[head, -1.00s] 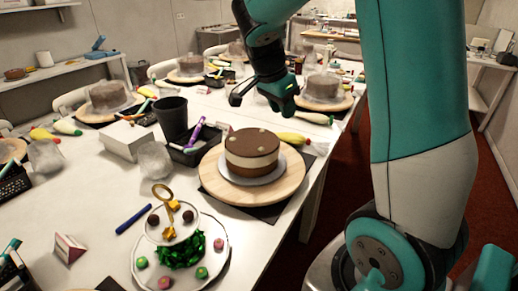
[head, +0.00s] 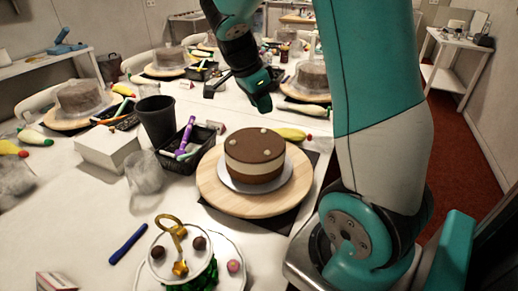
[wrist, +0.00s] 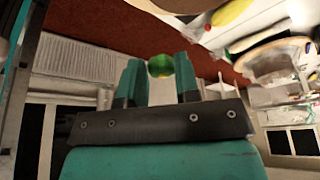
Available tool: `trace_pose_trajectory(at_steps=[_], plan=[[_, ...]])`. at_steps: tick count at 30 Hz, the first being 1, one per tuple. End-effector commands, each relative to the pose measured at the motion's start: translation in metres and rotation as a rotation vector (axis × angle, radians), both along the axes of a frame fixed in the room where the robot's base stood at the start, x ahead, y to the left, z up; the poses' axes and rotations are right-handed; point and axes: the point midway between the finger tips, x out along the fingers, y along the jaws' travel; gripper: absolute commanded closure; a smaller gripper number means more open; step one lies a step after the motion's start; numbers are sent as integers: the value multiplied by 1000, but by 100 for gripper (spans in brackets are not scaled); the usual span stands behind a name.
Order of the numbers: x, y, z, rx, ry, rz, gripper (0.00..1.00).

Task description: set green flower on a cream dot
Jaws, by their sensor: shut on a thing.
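The brown cake (head: 254,159) with a cream middle band stands on a white board on a round wooden turntable (head: 214,188). Small cream dots (head: 264,130) show on its top. My gripper (head: 260,101) hangs above and behind the cake in the head view, clear of it. In the wrist view the green flower (wrist: 160,65) sits between the two teal fingertips of my gripper (wrist: 160,78), which is shut on it. I cannot make the flower out in the head view.
A black tray with pens (head: 188,153), a dark cup (head: 157,121) and a crumpled clear wrap (head: 146,171) stand left of the turntable. A tiered stand with sweets (head: 152,268) is in front. A yellow piping bag (head: 290,134) lies behind the cake.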

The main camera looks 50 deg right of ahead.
Motion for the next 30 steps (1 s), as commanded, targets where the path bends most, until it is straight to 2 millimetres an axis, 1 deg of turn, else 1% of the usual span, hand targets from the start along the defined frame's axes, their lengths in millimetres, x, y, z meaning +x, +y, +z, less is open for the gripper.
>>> trace_pose_trajectory(at_steps=[1,6,10,16,22,25,30], plan=[[-3,-4,-16,0,9,-6,92],[-4,-7,-62,1,7,-13,92],[-4,-6,-88,0,4,-12,92],[-2,-5,-106,0,1,-9,92],[-2,-4,-134,0,4,-8,92],[-2,-4,-139,-1,0,-6,92],[-1,-4,-139,0,-1,-6,92]])
